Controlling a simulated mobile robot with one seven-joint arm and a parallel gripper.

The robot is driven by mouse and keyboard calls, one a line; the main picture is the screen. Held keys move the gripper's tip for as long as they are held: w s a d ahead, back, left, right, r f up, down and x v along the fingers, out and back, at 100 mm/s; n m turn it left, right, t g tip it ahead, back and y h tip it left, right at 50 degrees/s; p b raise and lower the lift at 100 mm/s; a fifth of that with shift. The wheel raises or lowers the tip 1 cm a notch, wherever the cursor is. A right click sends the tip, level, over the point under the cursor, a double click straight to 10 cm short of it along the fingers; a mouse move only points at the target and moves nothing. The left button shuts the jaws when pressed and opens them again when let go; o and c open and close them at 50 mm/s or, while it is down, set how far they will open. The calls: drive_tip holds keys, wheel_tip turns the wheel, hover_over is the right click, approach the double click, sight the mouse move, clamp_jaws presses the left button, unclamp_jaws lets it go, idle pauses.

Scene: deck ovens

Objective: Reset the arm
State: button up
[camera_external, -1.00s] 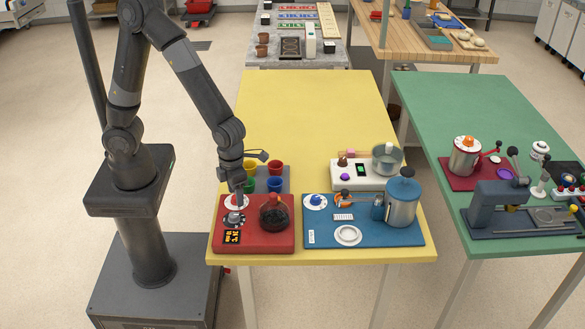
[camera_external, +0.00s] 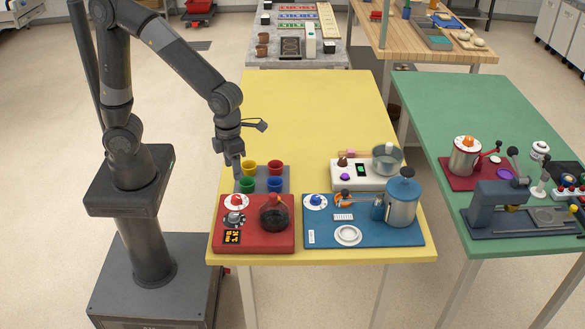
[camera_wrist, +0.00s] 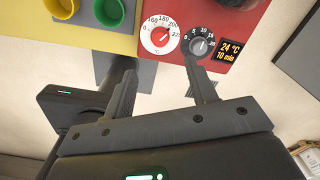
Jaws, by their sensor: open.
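My gripper (camera_external: 236,173) is open and empty above the left edge of the yellow table (camera_external: 310,115). It hangs fingers down, to the left of the coloured cups and behind the red station (camera_external: 270,242). In the wrist view my gripper (camera_wrist: 160,80) has its two fingers apart with nothing between them. The red station shows there with a white-and-red dial (camera_wrist: 160,36), a dark timer dial (camera_wrist: 202,43) and a display (camera_wrist: 240,50) reading 24 °C and 10 min.
Yellow, red, green and blue cups (camera_external: 275,184) stand on a grey tray (camera_external: 285,174) close to my gripper. The blue station (camera_external: 385,232) and a white scale (camera_external: 345,178) are to the right. The back of the yellow table is clear.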

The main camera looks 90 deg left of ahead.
drive_tip(key=shift+a, duration=0.1)
drive_tip(key=s+a+r+n+t, duration=0.2)
drive_tip(key=s+a+r+n, duration=0.4)
drive_tip(key=n, duration=0.9)
drive_tip(key=s+a+r+n+t, duration=0.3)
drive_tip(key=s+a+r+n, duration=0.3)
drive_tip(key=a+n, duration=0.4)
drive_tip(key=s+n, duration=0.1)
drive_tip(key=n, duration=0.4)
drive_tip(key=shift+s+n+t, duration=0.25)
drive_tip(key=shift+n+t, duration=0.05)
